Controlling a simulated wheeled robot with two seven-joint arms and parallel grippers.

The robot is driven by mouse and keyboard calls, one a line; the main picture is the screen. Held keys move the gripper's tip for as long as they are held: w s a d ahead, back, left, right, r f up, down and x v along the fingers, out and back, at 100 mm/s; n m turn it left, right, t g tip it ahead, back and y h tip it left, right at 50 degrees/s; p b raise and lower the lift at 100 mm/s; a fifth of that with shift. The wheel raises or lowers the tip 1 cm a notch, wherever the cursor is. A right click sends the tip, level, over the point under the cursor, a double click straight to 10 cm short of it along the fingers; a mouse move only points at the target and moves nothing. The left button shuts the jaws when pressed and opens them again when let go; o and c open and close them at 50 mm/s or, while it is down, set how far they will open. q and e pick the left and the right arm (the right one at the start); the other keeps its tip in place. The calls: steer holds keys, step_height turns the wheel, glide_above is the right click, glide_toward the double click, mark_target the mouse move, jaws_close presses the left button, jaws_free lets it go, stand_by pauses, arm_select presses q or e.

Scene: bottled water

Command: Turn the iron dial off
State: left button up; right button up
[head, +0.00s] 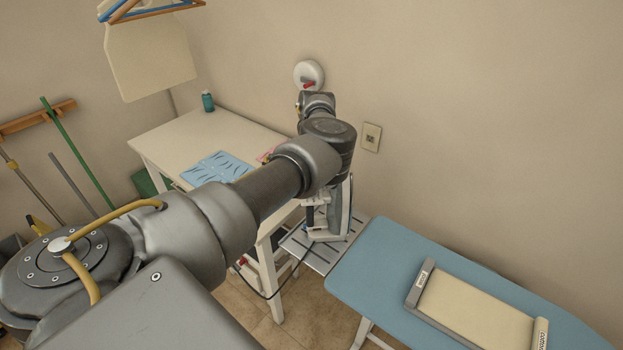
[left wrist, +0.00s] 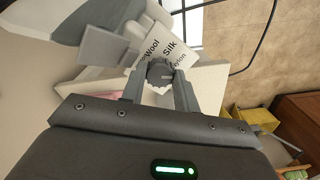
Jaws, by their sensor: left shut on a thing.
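The iron's round grey dial (left wrist: 160,73) shows in the left wrist view, below a white label (left wrist: 168,50) reading Wool, Silk and Nylon. My left gripper (left wrist: 159,84) has its two fingers on either side of the dial and is shut on it. The angle of the dial's mark is too small to read. In the head view the iron (head: 342,212) stands upright on a slatted metal rest at the left end of the ironing board, partly hidden by my left arm. The gripper itself cannot be made out there. My right gripper is out of view.
A dark cord (head: 262,294) hangs by the table leg. The wall is close behind.

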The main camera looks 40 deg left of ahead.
arm_select(q)
steer(key=m+p, duration=0.2)
steer(key=m, duration=0.1)
steer(key=shift+r+m, duration=0.1)
steer(key=shift+m, duration=1.8)
steer(key=o, duration=0.7)
